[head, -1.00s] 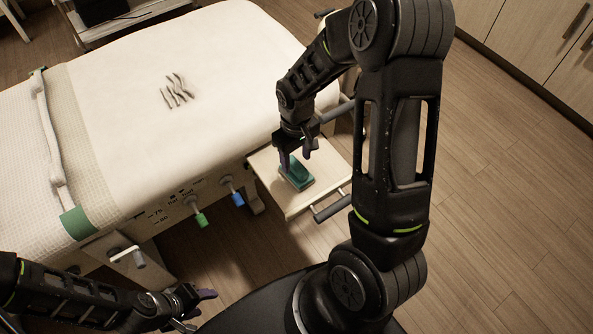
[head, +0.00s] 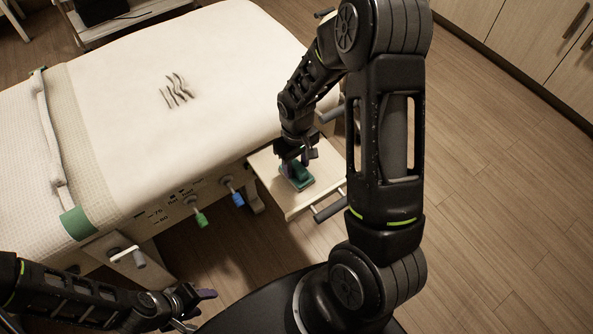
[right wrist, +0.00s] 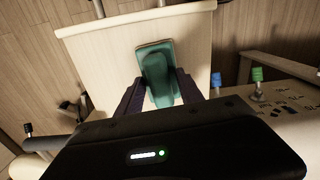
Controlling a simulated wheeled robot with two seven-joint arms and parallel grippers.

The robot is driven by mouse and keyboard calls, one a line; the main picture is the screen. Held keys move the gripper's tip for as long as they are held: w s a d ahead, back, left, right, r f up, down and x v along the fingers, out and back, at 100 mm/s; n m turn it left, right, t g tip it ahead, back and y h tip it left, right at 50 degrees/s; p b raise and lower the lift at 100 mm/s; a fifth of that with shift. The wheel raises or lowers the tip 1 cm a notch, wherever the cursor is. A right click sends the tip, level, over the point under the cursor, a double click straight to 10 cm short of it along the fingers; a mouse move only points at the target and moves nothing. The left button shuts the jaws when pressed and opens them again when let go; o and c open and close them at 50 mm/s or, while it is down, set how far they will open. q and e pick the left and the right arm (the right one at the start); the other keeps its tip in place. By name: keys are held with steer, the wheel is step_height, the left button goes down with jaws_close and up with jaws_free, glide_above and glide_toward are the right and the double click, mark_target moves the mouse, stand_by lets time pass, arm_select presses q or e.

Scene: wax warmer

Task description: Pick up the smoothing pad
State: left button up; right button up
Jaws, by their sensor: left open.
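The smoothing pad (head: 299,180) is a small teal block with a raised grip, lying on the pale side shelf (head: 322,192) at the bed's edge. My right gripper (head: 296,163) is directly over the pad, pointing down, and partly hides it. In the right wrist view the pad (right wrist: 156,62) lies between the two dark fingers, one on each side of its grip. The fingers look open around it; contact is not clear. My left gripper (head: 203,309) is open and empty at the lower left, away from the pad.
The bed (head: 170,60) has several thin dark strips (head: 177,90) on its white top. A green knob (head: 201,220) and a blue knob (head: 238,199) stick out of the bed's side near the shelf. Wooden floor on the right is clear up to the cabinets (head: 530,40).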

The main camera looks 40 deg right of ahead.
mark_target(297, 164)
jaws_close()
steer(key=shift+r, duration=0.1)
stand_by(0.5)
step_height(297, 164, up, 10)
steer(key=shift+f, duration=0.1)
stand_by(0.4)
steer(key=shift+c, duration=1.7)
jaws_free()
jaws_close()
